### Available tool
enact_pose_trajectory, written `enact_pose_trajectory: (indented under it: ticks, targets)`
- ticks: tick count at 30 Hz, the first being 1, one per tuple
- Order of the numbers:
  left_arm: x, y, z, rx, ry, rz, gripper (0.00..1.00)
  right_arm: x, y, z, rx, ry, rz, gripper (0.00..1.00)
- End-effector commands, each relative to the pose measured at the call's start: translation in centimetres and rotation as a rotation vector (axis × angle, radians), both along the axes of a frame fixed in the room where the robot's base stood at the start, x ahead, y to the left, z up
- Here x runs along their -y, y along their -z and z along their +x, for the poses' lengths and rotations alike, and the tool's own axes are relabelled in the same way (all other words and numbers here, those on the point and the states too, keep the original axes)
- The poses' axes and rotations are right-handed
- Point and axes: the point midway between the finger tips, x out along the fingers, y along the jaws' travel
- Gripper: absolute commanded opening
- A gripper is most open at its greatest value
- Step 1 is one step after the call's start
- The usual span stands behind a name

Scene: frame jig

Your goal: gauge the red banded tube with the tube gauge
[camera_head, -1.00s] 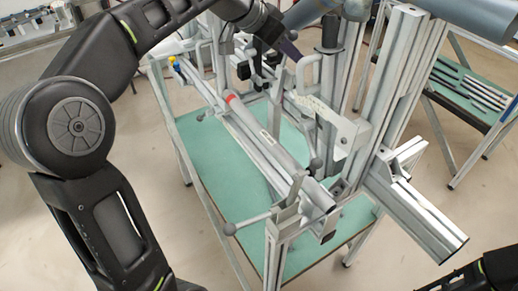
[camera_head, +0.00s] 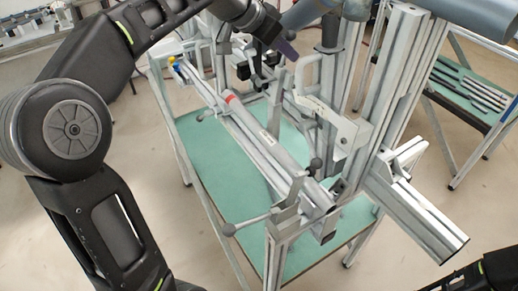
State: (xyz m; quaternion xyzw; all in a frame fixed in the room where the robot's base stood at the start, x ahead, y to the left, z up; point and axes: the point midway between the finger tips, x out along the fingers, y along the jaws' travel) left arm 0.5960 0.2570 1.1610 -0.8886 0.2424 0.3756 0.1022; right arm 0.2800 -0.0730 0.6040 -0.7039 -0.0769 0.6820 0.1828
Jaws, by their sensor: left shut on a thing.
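The red banded tube (camera_head: 262,133) lies in the frame jig, slanting from its red band at upper left down to the clamp at lower right. The tube gauge (camera_head: 346,132) appears to be the pale plate with a loop handle, to the right of the tube. My left gripper (camera_head: 294,56) reaches in from the top at the gauge's handle and is shut on it; the fingertips are small and partly hidden. I cannot tell whether the gauge touches the tube. My right gripper is out of view; only a dark part of my right arm shows at the lower right.
The jig stands on a green-topped table (camera_head: 205,170). Upright metal posts (camera_head: 400,75) rise to the right, and a clamp with a ball-ended lever (camera_head: 229,229) is in front. A rack of rods (camera_head: 470,85) stands at the right. Open floor lies around the table.

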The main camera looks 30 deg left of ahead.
Motion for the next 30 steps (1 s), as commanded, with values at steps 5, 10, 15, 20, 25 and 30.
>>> enact_pose_trajectory:
  ticks: [5, 10, 15, 20, 25, 30]
  targets:
    - [-0.7, 0.0, -1.0, 0.0, -0.002, 0.001, 0.0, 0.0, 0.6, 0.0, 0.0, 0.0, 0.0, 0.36]
    - [-0.9, -0.1, -1.4, -0.003, -0.001, 0.002, 0.0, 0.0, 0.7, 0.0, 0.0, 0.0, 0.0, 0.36]
    - [-0.9, -0.1, -1.4, -0.003, -0.001, 0.002, 0.0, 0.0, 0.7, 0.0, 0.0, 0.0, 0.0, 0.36]
    - [-1.0, -0.1, -1.5, -0.003, -0.001, 0.002, 0.0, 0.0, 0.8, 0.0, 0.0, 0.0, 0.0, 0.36]
    - [-1.4, 0.0, -2.2, -0.001, -0.004, 0.002, 0.0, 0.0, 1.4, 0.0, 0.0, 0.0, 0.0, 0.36]
    - [-1.9, 0.0, -3.0, -0.001, -0.004, 0.002, 0.0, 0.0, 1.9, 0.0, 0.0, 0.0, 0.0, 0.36]
